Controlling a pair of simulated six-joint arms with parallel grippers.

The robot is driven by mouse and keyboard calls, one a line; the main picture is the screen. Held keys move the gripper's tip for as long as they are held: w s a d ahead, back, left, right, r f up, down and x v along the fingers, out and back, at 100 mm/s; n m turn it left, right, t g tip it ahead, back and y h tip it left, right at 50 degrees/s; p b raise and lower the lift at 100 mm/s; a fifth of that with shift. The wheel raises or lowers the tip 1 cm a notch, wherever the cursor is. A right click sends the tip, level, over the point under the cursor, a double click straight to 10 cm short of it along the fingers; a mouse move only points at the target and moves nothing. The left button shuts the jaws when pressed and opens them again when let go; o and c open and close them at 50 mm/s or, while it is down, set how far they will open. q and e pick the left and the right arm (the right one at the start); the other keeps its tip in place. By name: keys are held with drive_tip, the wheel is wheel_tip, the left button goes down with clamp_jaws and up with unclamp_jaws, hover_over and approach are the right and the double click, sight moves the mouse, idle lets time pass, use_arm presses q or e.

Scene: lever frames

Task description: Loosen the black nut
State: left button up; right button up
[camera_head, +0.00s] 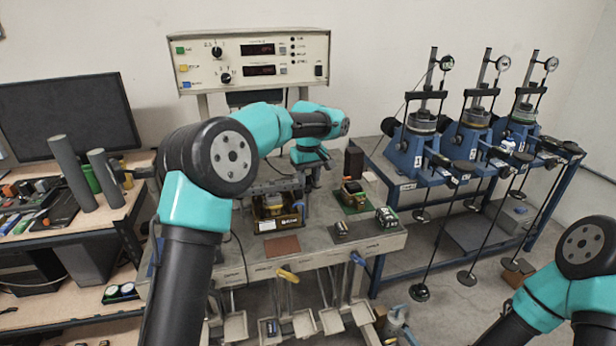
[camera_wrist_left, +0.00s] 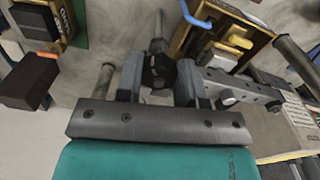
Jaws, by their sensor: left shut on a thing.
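My left gripper (camera_wrist_left: 156,84) is shut on the black nut (camera_wrist_left: 160,70), which sits between its two fingers in the left wrist view. A grey metal rod (camera_wrist_left: 158,32) extends from the nut away from the gripper. A grey metal bar with holes (camera_wrist_left: 232,86) lies beside the right finger. In the head view my left gripper (camera_head: 311,180) points down over the bench, behind the wooden box; the nut is too small or hidden there. My right arm enters at the lower right, with its gripper out of frame.
The bench (camera_head: 340,262) holds a wooden box (camera_head: 268,226) with yellow parts, a green board (camera_head: 356,206) and a dark block (camera_head: 354,162). A control panel (camera_head: 250,60) stands behind. Blue lever frames (camera_head: 410,150) stand to the right.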

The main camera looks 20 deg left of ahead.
sight(309, 178)
use_arm(q)
drive_tip(key=shift+w+r+n, duration=0.1)
drive_tip(key=shift+n, duration=0.6)
drive_tip(key=o, duration=0.9)
drive_tip(key=shift+o, duration=0.2)
wheel_tip(309, 178, up, 17)
drive_tip(key=shift+r, duration=0.2)
idle(0.4)
